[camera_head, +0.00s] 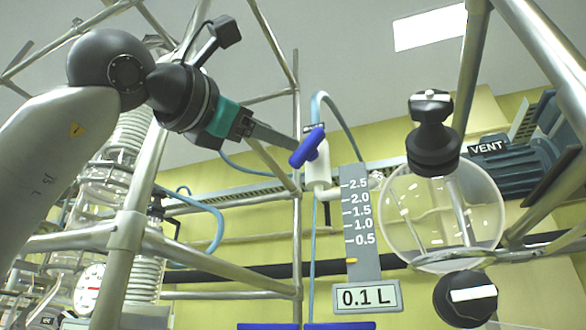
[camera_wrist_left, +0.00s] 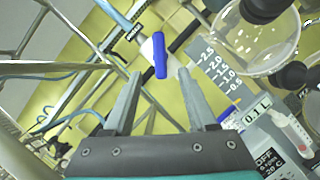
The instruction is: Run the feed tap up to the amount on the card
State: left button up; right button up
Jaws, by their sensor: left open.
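The feed tap has a blue handle (camera_head: 307,147) set slantwise on a white body (camera_head: 317,175). A grey scale (camera_head: 361,225) marked 0.5 to 2.5 stands beside it, with an orange mark (camera_head: 365,260) below 0.5. Contact cannot be told. My right gripper is not in view.
A round glass vessel (camera_head: 408,240) with black fittings stands right of the scale. A motor (camera_head: 515,165) by a "VENT" label is behind it. Metal frame bars (camera_head: 215,262) cross the left and centre. A dial gauge (camera_head: 90,290) sits at lower left.

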pick_arm(q)
jog(key=b+v, duration=0.1)
jog(key=v, duration=0.5)
jog(key=shift+s+a, duration=0.2)
jog(key=shift+s, duration=0.15)
dwell(7.0)
